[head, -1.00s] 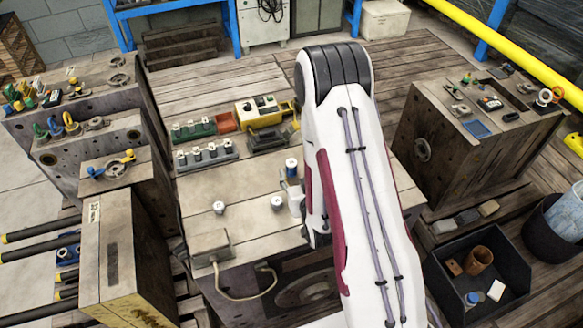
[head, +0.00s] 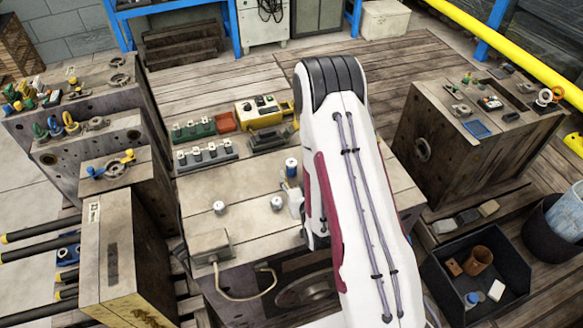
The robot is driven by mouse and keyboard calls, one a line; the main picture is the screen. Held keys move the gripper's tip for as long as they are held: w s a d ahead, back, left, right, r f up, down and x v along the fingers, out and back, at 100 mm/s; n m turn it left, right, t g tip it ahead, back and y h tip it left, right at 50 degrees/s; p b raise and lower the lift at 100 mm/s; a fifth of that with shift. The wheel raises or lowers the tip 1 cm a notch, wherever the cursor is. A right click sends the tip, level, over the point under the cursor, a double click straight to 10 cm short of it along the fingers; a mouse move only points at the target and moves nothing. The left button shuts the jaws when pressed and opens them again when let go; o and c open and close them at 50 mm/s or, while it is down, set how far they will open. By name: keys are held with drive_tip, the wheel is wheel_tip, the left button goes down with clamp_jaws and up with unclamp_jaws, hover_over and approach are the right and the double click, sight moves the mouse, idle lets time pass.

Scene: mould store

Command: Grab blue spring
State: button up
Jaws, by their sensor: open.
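A small upright cylinder with blue and white on it (head: 292,168) stands on the middle block's pale top, just left of my arm. It may be the blue spring, but it is too small to tell coils. My arm covers the right part of this block. Only a pale piece of my wrist shows at the arm's left edge, just below the blue and white cylinder. My gripper's fingers are hidden behind the arm.
Two short whitish cylinders, one left (head: 219,208) and one nearer my arm (head: 277,203), stand on the same top. A grey box with a cable (head: 211,246) sits at its front left. Racks of parts (head: 207,154) line the back. A dark bin (head: 440,285) is at lower right.

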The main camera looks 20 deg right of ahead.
sight(293, 168)
drive_tip(key=shift+w+f, duration=0.15)
drive_tip(key=shift+w, duration=0.2)
drive_tip(key=shift+w, duration=0.15)
drive_tip(key=shift+x, duration=2.45)
clamp_jaws()
